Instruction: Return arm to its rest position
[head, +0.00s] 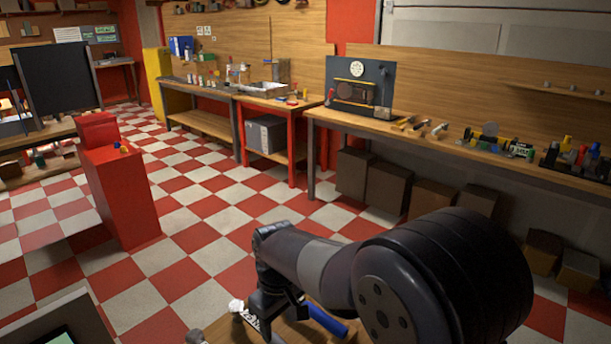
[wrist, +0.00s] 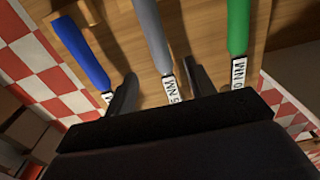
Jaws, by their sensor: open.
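My gripper (head: 272,312) hangs low over a wooden surface (head: 222,328) at the bottom of the head view. In the wrist view its two dark fingers (wrist: 161,72) are spread apart, with nothing gripped. Three coloured handles with white lettered labels show there: a blue one (wrist: 80,52) left of the fingers, a grey one (wrist: 152,35) in line with the gap, and a green one (wrist: 238,27) to the right. I cannot tell how far the fingers are from the grey tool. A blue handle (head: 327,320) also shows beside the gripper in the head view.
A long workbench (head: 345,118) with tools runs along the back wall, with brown boxes (head: 387,187) beneath. A red cabinet (head: 120,195) stands at left. Checkered floor (head: 205,205) lies open between them.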

